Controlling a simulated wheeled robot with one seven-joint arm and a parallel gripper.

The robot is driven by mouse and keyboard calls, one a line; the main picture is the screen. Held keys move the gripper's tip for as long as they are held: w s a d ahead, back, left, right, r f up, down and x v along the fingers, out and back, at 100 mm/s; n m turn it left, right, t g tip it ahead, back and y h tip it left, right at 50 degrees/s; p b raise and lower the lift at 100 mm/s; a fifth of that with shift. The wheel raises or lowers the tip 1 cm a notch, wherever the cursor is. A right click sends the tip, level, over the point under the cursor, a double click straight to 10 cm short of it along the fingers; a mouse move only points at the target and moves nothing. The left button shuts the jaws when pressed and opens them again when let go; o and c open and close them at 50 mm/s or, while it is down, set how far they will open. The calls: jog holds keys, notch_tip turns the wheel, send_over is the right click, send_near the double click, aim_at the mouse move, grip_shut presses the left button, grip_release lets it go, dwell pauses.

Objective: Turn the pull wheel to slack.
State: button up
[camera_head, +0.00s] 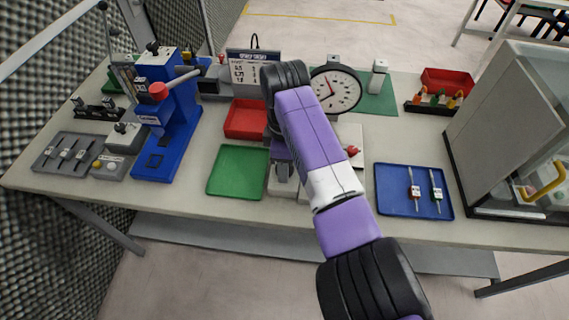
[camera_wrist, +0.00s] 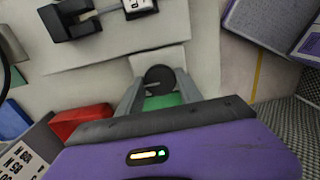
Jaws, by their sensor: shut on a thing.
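My gripper (camera_wrist: 158,92) points down over the pale bench fixture. In the wrist view its two grey fingers close on either side of a dark round wheel (camera_wrist: 159,76), which I take to be the pull wheel. In the head view my gripper (camera_head: 282,175) is low at the front of the pale fixture (camera_head: 349,135), and my arm hides the wheel. A round dial (camera_head: 335,90) with a white face and a red needle stands behind the fixture. A dark clamp with a metal rod (camera_wrist: 100,18) lies on the pale plate in the wrist view.
A green tray (camera_head: 238,171) and a red tray (camera_head: 246,119) lie left of my gripper. A blue tray (camera_head: 402,206) with two labelled tools lies right. A blue press (camera_head: 177,120) stands left, a glass-fronted cabinet (camera_head: 502,115) right. A sign (camera_head: 248,68) stands behind.

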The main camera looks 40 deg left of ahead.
jog(key=shift+r, duration=0.1)
jog(key=o, duration=1.4)
jog(key=shift+c, duration=0.2)
notch_tip(320, 180, up, 8)
jog(key=shift+f+b, duration=0.1)
jog(key=shift+b, duration=0.5)
jog(key=shift+a, duration=0.1)
